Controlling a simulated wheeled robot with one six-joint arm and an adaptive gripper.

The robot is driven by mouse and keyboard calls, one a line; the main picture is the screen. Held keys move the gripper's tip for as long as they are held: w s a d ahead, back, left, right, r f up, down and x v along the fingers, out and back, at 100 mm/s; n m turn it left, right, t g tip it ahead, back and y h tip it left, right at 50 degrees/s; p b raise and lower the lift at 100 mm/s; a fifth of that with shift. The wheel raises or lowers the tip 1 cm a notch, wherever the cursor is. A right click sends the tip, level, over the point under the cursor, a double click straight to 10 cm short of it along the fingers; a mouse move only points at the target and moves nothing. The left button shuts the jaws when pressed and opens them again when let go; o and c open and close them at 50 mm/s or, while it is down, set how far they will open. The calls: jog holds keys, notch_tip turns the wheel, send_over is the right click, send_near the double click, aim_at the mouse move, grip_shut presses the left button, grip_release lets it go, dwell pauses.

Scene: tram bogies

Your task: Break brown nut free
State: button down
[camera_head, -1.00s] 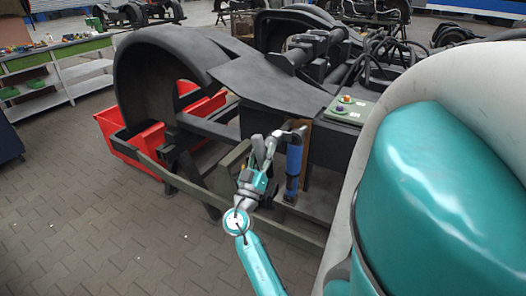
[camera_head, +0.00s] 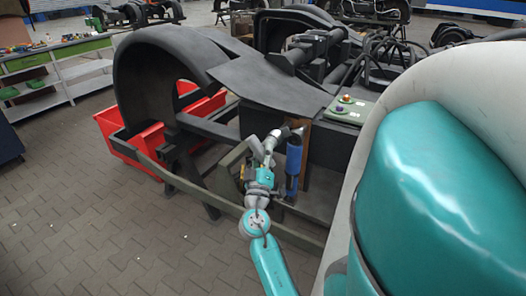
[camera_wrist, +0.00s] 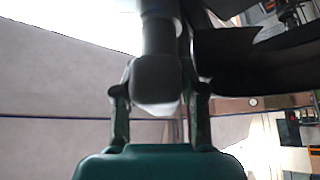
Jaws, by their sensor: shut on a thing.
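My gripper (camera_head: 279,137) is in front of the bogie frame, beside the top of an upright blue cylinder (camera_head: 294,160). In the wrist view both fingers of my gripper (camera_wrist: 161,88) close on the sides of a dark grey block-ended piece (camera_wrist: 157,80). A dark round shaft runs up from this piece out of the picture. I cannot tell whether it is a tool handle or part of the bogie. I cannot make out the brown nut in either view.
The dark bogie frame (camera_head: 265,82) with its curved wheel cover stands ahead. A brown panel (camera_head: 304,133) is behind the cylinder. Red bins (camera_head: 150,140) lie to the left; the paved floor at front left is clear.

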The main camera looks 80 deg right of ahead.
jog(key=shift+r+n+t, duration=0.1)
jog(key=shift+n+t, duration=0.3)
jog(key=shift+n+t+y, duration=0.5)
jog(key=shift+n+y, duration=0.2)
jog(key=shift+n, duration=0.9)
jog(key=shift+n+t+y, duration=0.3)
jog(key=shift+n+y, duration=0.1)
jog(key=shift+n, duration=0.3)
jog(key=shift+a, duration=0.15)
jog(key=shift+w+a, duration=0.3)
jog(key=shift+a, duration=0.6)
jog(key=shift+w+a, duration=0.3)
jog(key=shift+a, duration=0.65)
jog(key=shift+w+a, duration=0.3)
jog(key=shift+a, duration=0.6)
